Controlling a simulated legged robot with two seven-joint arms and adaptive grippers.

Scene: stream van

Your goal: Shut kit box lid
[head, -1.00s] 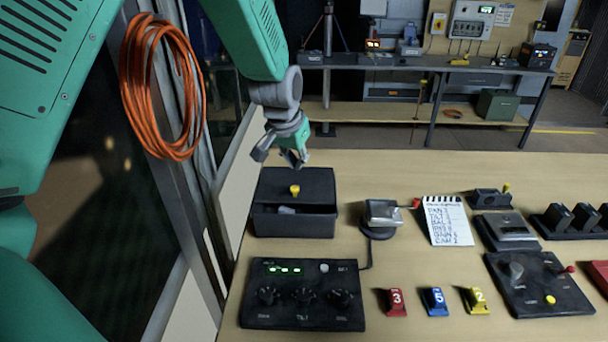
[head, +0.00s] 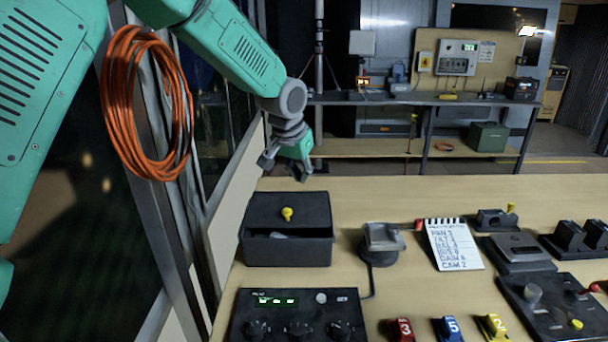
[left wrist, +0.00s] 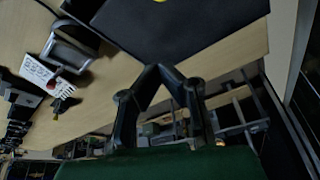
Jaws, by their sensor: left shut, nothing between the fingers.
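The kit box (head: 288,254) is a dark box at the left of the table in the head view. Its dark lid (head: 260,207) has a yellow knob (head: 287,214) and is not down flat. A gap along the front shows something grey inside. My left gripper (head: 303,178) is behind the lid's far edge, right of the knob; whether it touches cannot be told. In the left wrist view its fingers (left wrist: 156,72) meet at the tips with nothing between them, just by the dark lid (left wrist: 190,28). My right gripper is out of view.
A control panel (head: 296,317) stands in front of the box. A small device (head: 382,241) and a notepad (head: 453,245) lie to its right. A window wall with an orange cable coil (head: 144,105) bounds the left. Bare table lies behind the notepad.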

